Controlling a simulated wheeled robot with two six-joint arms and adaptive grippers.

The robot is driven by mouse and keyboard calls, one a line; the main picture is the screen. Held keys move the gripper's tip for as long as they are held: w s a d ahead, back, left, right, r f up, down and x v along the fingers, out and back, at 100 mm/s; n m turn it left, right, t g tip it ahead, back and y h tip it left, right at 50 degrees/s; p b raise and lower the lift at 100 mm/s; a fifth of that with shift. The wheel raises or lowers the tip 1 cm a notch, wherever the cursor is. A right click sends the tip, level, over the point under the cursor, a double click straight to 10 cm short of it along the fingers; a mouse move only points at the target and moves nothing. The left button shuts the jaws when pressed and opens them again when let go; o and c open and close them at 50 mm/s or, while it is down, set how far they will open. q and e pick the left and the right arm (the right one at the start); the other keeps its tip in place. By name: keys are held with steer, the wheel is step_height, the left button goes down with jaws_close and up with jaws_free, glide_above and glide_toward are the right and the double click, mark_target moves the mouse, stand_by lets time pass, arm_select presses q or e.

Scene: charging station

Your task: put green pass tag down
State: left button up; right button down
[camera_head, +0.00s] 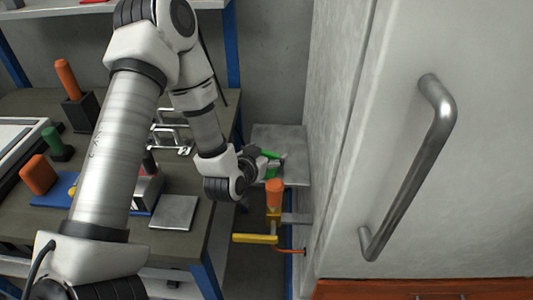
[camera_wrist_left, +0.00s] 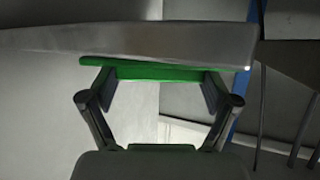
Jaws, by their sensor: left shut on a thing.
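The green pass tag (camera_wrist_left: 150,71) shows in the left wrist view as a flat green bar across the tips of my left gripper (camera_wrist_left: 157,90), which is shut on it. Another green strip (camera_wrist_left: 162,148) shows near the palm. In the head view the left gripper (camera_head: 276,162) is over a grey metal shelf (camera_head: 290,140), with small green parts of the tag (camera_head: 269,154) showing by the fingers. The wrist view shows a grey plate edge close beyond the tag; I cannot tell whether they touch. My right gripper is not in view.
An orange-topped post (camera_head: 274,194) and a yellow lever (camera_head: 254,238) stand just below the gripper. A large pale cabinet with a metal handle (camera_head: 415,160) fills the right. A workbench (camera_head: 185,245) with tools, blocks and a grey plate (camera_head: 174,212) is on the left.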

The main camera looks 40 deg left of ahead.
arm_select(q)
steer(key=o, duration=0.8)
steer(key=shift+f, duration=0.15)
steer(key=shift+c, duration=0.2)
steer(key=shift+r, duration=0.35)
steer(key=shift+v, duration=1.2)
steer(key=p+v, duration=0.9)
steer(key=p, duration=0.4)
steer(key=shift+s+p, duration=0.3)
steer(key=shift+p, duration=0.1)
